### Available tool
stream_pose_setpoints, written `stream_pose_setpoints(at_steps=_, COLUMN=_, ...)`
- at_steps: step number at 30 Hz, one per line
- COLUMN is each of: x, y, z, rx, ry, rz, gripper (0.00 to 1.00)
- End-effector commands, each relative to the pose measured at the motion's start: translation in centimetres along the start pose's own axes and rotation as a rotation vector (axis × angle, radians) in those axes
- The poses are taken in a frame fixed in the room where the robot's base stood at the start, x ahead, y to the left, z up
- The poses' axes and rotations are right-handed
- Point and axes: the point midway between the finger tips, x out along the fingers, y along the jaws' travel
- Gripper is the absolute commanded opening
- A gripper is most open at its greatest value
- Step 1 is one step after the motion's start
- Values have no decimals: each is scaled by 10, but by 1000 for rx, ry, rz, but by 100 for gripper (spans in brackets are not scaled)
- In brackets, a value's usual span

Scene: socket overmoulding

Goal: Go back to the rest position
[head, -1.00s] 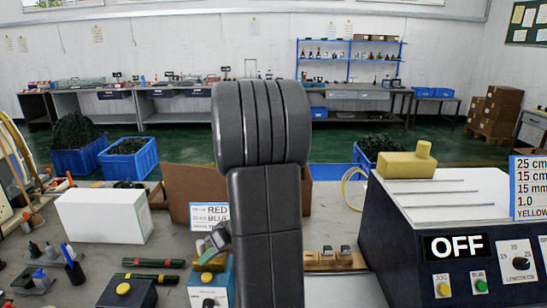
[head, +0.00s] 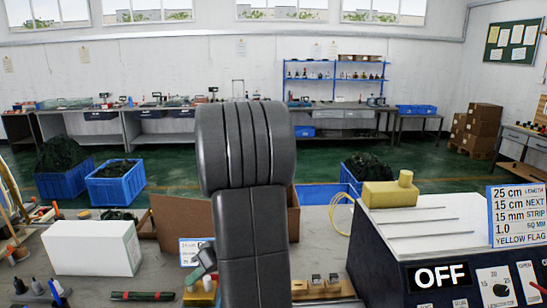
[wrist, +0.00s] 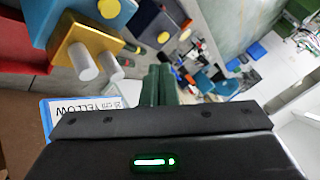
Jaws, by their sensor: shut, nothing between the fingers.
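My gripper (wrist: 160,85) shows in the wrist view as two dark green fingers held together, with nothing between them. In the head view my arm rises in the middle of the picture and hides most of what is behind it. In the wrist view a yellow block with two pale round pegs (wrist: 95,62) is at the upper left, apart from the fingers. A blue-edged card with the word YELLOW (wrist: 75,110) is left of the fingers, partly hidden by the gripper body.
In the head view a dark machine with an OFF display (head: 442,276) stands at the right, a yellow block (head: 390,193) on top. A white box (head: 92,248) and an open cardboard box (head: 180,222) are on the left of the bench. Blue crates (head: 123,185) stand on the floor beyond.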

Motion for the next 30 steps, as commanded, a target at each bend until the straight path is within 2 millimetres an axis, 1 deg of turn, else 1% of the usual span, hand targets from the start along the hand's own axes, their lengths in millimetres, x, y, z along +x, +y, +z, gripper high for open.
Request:
stream_pose_setpoints(at_steps=4, x=2, y=1, z=1, rx=1, ry=0, rz=0, gripper=0)
stream_pose_setpoints(at_steps=8, x=7, y=5, z=5, rx=2, ry=-1, rz=0, gripper=0)
stream_pose_setpoints(at_steps=11, x=15, y=11, z=11, rx=3, ry=-1, rz=0, gripper=0)
stream_pose_setpoints(at_steps=17, x=39, y=28, z=29, rx=4, ry=-2, rz=-1, gripper=0)
stream_pose_setpoints(at_steps=19, x=42, y=31, z=31, rx=0, ry=1, rz=1, gripper=0)
stream_pose_setpoints(at_steps=28, x=43, y=32, z=31, rx=-3, ry=1, rz=1, gripper=0)
stream_pose_setpoints(at_steps=29, x=41, y=30, z=29, rx=-5, ry=2, rz=2, gripper=0)
stream_pose_setpoints(at_steps=30, x=31, y=23, z=22, rx=-4, ry=3, rz=2, gripper=0)
